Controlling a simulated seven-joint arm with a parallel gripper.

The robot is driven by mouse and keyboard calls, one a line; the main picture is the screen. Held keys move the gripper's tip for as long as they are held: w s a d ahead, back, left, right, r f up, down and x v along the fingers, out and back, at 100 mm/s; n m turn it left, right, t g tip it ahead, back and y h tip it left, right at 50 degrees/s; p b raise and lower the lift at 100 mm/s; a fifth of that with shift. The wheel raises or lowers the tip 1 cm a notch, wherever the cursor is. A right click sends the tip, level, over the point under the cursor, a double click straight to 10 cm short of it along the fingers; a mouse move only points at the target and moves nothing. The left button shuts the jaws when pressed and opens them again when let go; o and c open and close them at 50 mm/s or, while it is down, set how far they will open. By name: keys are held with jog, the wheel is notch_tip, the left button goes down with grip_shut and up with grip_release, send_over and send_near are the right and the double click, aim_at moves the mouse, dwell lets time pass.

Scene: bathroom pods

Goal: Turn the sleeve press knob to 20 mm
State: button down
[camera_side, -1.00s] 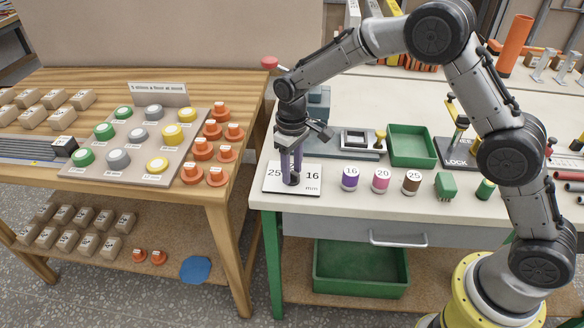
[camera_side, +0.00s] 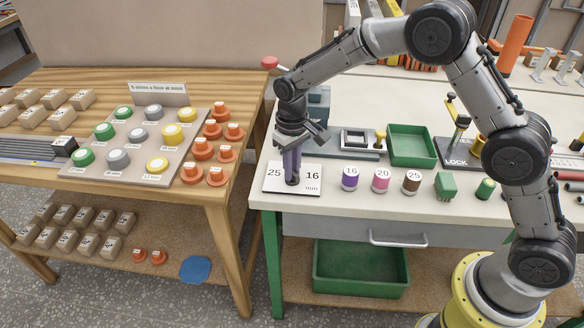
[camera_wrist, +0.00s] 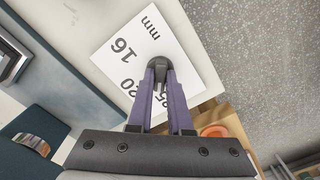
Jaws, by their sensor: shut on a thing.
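The sleeve press knob (camera_side: 292,181) is a small dark knob on a white dial plate (camera_side: 312,189) at the front left corner of the light bench. In the side view the plate shows 25 at left and 16 mm at right. The wrist view shows the knob (camera_wrist: 158,62) and the plate (camera_wrist: 180,75) with 16, 20 and part of 25. My gripper (camera_side: 292,178) points down with its purple fingers shut on the knob. The wrist view also shows my gripper (camera_wrist: 159,70) closed around it. I cannot make out where the knob's pointer is.
Purple 16, pink 20 and brown 25 sleeves (camera_side: 382,180) stand right of the plate. Behind them are a grey fixture (camera_side: 345,143) with a yellow knob and a green tray (camera_side: 411,146). A wooden table (camera_side: 232,195) with coloured buttons stands left, across a gap.

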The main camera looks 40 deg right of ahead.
jog(key=m, duration=0.5)
jog(key=shift+r+m, duration=0.1)
jog(key=shift+m, duration=2.2)
jog(key=c, duration=0.8)
grip_release()
jog(key=shift+c, duration=0.2)
notch_tip(320, 180, up, 14)
jog(key=shift+d, duration=0.1)
